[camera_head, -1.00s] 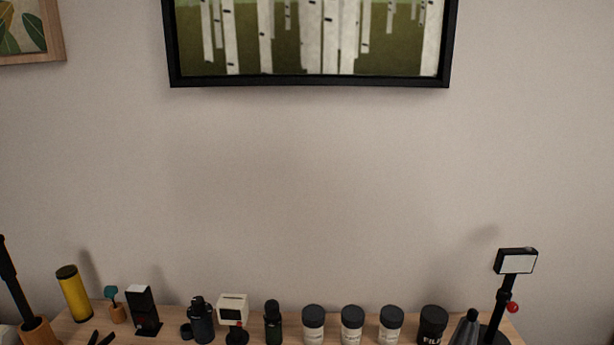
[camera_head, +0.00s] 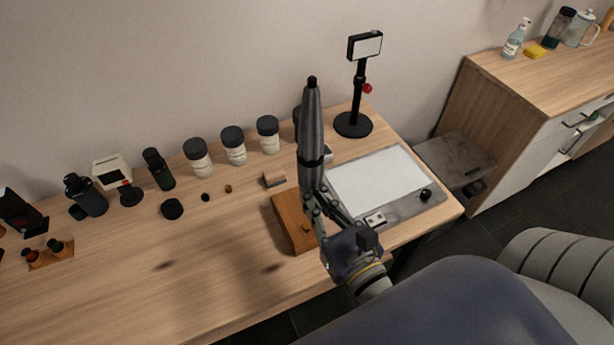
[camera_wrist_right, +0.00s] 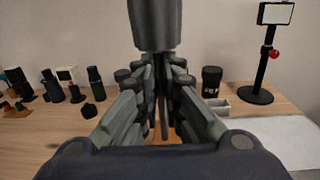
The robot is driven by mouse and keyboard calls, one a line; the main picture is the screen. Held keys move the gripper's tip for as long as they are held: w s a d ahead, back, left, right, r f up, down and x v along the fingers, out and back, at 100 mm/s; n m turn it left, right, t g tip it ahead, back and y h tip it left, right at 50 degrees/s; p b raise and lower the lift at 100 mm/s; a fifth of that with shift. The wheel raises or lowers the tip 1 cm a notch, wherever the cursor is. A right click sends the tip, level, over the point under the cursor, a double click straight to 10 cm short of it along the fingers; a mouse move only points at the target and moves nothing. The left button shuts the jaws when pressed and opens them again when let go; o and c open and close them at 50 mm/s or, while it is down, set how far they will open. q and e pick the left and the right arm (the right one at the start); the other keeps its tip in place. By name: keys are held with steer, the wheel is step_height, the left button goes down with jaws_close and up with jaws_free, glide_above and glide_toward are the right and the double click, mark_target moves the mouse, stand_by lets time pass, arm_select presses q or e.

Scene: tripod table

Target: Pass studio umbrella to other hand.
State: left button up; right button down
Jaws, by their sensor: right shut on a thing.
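The studio umbrella (camera_head: 311,135) is a folded, dark grey, upright cone with a black tip. It stands in my right gripper (camera_head: 316,200), which is shut on its lower part. My right arm comes in from the lower right and holds the umbrella above the table (camera_head: 215,270). In the right wrist view the umbrella (camera_wrist_right: 155,22) rises from between the closed fingers (camera_wrist_right: 158,85), and its top is cut off by the frame. My left gripper is not in view.
A wooden block (camera_head: 292,222) lies beneath the right gripper. A light panel (camera_head: 380,185) lies right of it, with a lamp on a stand (camera_head: 353,124) behind. Several jars (camera_head: 233,145) line the back edge. The table's front left is clear. A cabinet (camera_head: 520,110) stands right.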

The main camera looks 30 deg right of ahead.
steer(key=w+a+r+n+g+y, duration=0.2)
steer(key=w+a+r+n+y, duration=0.3)
steer(key=a, duration=0.3)
steer(key=w+a+r+n+g+y, duration=0.2)
steer(key=w+a+r+n+y, duration=0.1)
steer(key=a+r+y, duration=0.4)
steer(key=a+f, duration=0.7)
steer(key=a, duration=0.1)
steer(key=shift+d+r+n+g+y, duration=2.35)
steer(key=shift+d+n+g, duration=1.15)
steer(key=shift+g, duration=1.1)
steer(key=shift+s+a+f+m+t+h, duration=0.1)
steer(key=shift+f+m+t+h, duration=0.1)
steer(key=shift+f+m+t, duration=0.45)
steer(key=shift+a+f+m+t+h, duration=0.15)
steer(key=shift+f+m+t, duration=0.2)
steer(key=shift+f+t, duration=0.45)
steer(key=shift+s+a+f+m+t+h, duration=0.15)
steer(key=shift+f+m+t, duration=0.35)
steer(key=shift+f, duration=0.5)
